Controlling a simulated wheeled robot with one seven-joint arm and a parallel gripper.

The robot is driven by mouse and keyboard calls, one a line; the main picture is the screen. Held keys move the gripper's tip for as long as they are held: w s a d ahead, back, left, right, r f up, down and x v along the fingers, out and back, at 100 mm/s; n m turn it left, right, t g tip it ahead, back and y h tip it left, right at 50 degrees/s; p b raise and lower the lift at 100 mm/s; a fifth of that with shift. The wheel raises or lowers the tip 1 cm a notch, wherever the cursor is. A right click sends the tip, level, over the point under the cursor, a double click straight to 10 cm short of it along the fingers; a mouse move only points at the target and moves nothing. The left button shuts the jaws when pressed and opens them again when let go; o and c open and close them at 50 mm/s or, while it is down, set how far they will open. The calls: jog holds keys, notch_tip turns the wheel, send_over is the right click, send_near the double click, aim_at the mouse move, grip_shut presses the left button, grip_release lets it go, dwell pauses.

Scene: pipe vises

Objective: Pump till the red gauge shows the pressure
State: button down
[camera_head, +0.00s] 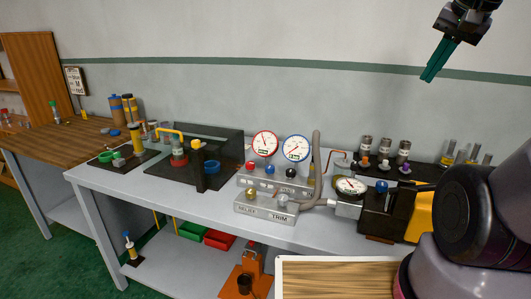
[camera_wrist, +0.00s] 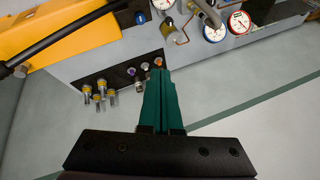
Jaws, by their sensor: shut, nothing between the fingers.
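The red-rimmed gauge (camera_head: 265,143) stands on the bench next to a blue-rimmed gauge (camera_head: 295,148); the red gauge also shows in the wrist view (camera_wrist: 239,22). Its needle reading is too small to tell. The pump (camera_head: 376,222), black and yellow, sits at the bench's right with a small dial (camera_head: 350,186) and a blue knob. Its black lever (camera_wrist: 68,38) crosses the yellow body in the wrist view; my arm hides part of the pump in the head view. My gripper (camera_head: 428,79), with green fingers, is shut and empty, high above the bench and apart from the pump.
A grey block marked RELIEF and TRIM (camera_head: 265,206) has knobs, with a grey hose (camera_head: 317,165) beside it. Several capped cylinders (camera_head: 385,149) stand behind the pump. Bins and an orange tool (camera_head: 246,278) sit on the lower shelf. Air around my gripper is clear.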

jog(key=s+d+f+m+g+h, duration=0.15)
jog(key=d+m, duration=0.35)
jog(key=d, duration=0.9)
jog(key=s+d+f+m+g, duration=0.1)
jog(key=s+d+m+g, duration=0.15)
jog(key=d+m, duration=0.75)
jog(key=s+d+f+g, duration=0.1)
jog(key=s+d, duration=0.2)
jog(key=d, duration=0.4)
jog(key=s+d+f+g, duration=0.1)
jog(key=s+d, duration=0.3)
jog(key=d, duration=0.3)
jog(key=shift+y, duration=0.35)
jog(key=shift+w+a+f, duration=0.1)
jog(key=shift+f, duration=1.8)
jog(key=shift+w+a+f, duration=0.1)
jog(key=shift+f, duration=1.75)
jog(key=shift+s+d+f, duration=0.1)
jog(key=shift+d+f, duration=0.15)
jog(key=shift+f, duration=0.65)
jog(key=shift+s+d+f, duration=0.1)
jog(key=shift+d+f, duration=0.1)
jog(key=shift+f, duration=0.7)
jog(key=shift+s+d+f, duration=0.1)
jog(key=shift+d+f, duration=0.15)
jog(key=shift+f, duration=0.65)
